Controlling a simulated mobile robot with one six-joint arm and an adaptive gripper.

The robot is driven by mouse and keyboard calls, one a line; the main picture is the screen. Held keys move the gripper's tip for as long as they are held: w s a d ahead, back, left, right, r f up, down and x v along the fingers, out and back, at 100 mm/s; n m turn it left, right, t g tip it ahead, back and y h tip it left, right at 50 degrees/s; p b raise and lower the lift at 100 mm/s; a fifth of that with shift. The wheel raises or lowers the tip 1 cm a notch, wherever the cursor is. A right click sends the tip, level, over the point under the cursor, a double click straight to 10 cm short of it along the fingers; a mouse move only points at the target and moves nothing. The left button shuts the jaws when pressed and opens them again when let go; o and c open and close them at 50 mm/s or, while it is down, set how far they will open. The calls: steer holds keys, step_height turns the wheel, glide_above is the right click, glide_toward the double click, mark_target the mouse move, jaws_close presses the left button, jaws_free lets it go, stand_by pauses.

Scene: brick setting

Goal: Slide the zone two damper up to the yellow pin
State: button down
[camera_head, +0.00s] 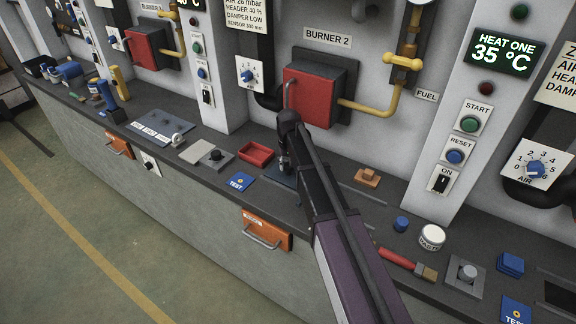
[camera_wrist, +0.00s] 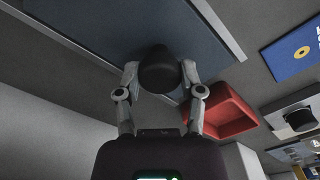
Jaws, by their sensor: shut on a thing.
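My gripper (camera_wrist: 160,82) is shut on a dark rounded knob (camera_wrist: 159,68), with one finger on each side of it. The knob stands over a flat blue-grey plate (camera_wrist: 110,28) with a pale metal edge. In the head view my gripper (camera_head: 284,160) is over the bench below the burner 2 box, and my arm hides the knob and most of the dark blue plate (camera_head: 278,180). I cannot make out a yellow pin in either view; my arm covers part of the bench there.
A red tray (camera_head: 256,154) and a blue TEST card (camera_head: 240,182) lie left of my gripper. The red burner 2 box (camera_head: 311,98) is close behind. A wooden block (camera_head: 367,178), a blue knob (camera_head: 401,223) and a red-handled brush (camera_head: 400,261) lie to the right.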

steer(key=s+d, duration=0.2)
steer(key=d, duration=0.1)
steer(key=s+d, duration=0.1)
steer(key=d, duration=0.1)
steer(key=shift+s, duration=0.15)
steer(key=shift+a, duration=0.1)
steer(key=shift+c, duration=1.2)
jaws_free()
